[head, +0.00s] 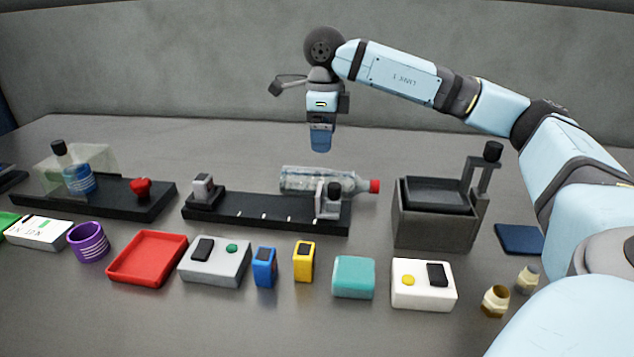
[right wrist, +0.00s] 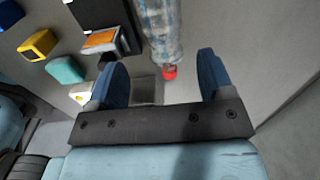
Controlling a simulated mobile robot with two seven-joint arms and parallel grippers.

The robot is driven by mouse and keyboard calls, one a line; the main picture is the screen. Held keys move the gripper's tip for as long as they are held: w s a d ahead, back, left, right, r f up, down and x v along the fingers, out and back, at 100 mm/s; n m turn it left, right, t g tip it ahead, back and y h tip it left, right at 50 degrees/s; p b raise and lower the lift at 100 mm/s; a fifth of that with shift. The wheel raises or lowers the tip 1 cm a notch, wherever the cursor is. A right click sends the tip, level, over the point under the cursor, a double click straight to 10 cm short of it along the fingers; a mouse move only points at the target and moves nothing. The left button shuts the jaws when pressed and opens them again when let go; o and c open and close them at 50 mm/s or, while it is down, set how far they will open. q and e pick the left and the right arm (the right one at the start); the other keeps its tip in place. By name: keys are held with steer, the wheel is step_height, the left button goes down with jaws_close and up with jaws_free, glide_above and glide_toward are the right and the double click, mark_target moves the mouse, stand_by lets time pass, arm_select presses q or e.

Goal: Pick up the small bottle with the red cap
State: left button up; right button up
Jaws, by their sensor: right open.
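The clear bottle with the red cap (head: 318,181) lies on its side behind a long black rail stand, cap to the right. My right gripper (head: 321,143) is above and behind the bottle, pointing down, with nothing held. In the right wrist view, the open blue fingers (right wrist: 162,70) stand wide apart, and the bottle (right wrist: 161,30) shows beyond them, its red cap between the fingertips in the picture. My left gripper is not in view.
The black rail stand (head: 265,212) stands in front of the bottle. A dark grey bin with a post (head: 433,228) is to the right. Small boxes and a red tray (head: 148,259) line the front. The back of the table is clear.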

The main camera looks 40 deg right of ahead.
mark_target(322, 170)
step_height(322, 170, down, 6)
steer(key=shift+r+b, duration=0.15)
steer(key=shift+b, duration=0.45)
step_height(322, 170, down, 2)
steer(key=shift+w+f+b, duration=0.1)
steer(key=shift+f+b, duration=0.15)
steer(key=shift+b, duration=0.4)
step_height(322, 170, down, 2)
steer(key=shift+f+b, duration=0.2)
steer(key=shift+b, duration=0.1)
steer(key=shift+r, duration=0.1)
steer(key=c, duration=1)
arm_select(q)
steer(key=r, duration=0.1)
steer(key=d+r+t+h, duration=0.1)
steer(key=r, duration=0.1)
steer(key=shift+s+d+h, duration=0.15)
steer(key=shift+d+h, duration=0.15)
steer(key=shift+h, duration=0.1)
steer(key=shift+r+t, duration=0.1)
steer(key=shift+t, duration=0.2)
arm_select(e)
steer(key=shift+r, duration=0.15)
